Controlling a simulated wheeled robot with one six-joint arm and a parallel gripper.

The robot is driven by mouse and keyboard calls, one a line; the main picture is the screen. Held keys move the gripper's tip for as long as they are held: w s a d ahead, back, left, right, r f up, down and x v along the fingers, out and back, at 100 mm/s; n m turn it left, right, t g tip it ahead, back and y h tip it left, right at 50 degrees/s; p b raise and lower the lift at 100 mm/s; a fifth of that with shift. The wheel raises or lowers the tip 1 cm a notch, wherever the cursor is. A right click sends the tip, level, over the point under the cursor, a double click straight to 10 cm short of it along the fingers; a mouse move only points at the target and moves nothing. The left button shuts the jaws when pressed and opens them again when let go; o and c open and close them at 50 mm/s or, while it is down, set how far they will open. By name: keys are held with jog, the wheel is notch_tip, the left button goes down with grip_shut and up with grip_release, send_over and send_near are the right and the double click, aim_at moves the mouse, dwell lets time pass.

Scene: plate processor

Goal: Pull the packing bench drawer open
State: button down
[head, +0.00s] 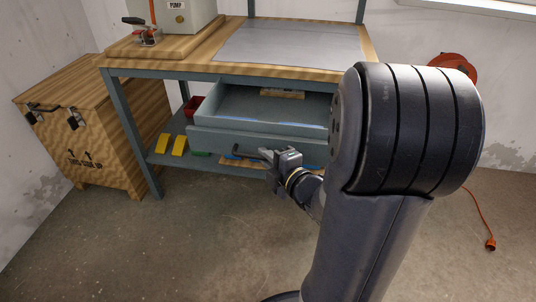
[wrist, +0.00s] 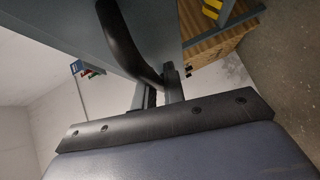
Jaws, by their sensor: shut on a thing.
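The packing bench drawer (head: 258,146) is in the head view, under the tabletop. It stands well out from the bench, and its inside shows. A dark bar handle (head: 247,152) sits on its front. My gripper (head: 268,153) is at the handle's right part, shut on it. In the wrist view the black curved handle (wrist: 124,38) runs down from the blue-grey drawer front (wrist: 55,22) to between my fingers (wrist: 158,92). My arm hides the drawer's right end in the head view.
The packing bench (head: 180,70) has a lower shelf with yellow pieces (head: 172,145) and a red bin (head: 195,105). A wooden crate (head: 75,120) stands left of it. An orange cable (head: 480,215) lies at right. The floor in front is clear.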

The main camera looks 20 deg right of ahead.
jog(key=c, duration=1.8)
grip_release()
jog(key=shift+o, duration=0.2)
jog(key=p+v, duration=0.2)
jog(key=v, duration=0.9)
jog(key=shift+w+f, duration=0.1)
jog(key=shift+b+x, duration=0.95)
jog(key=shift+x, duration=4.5)
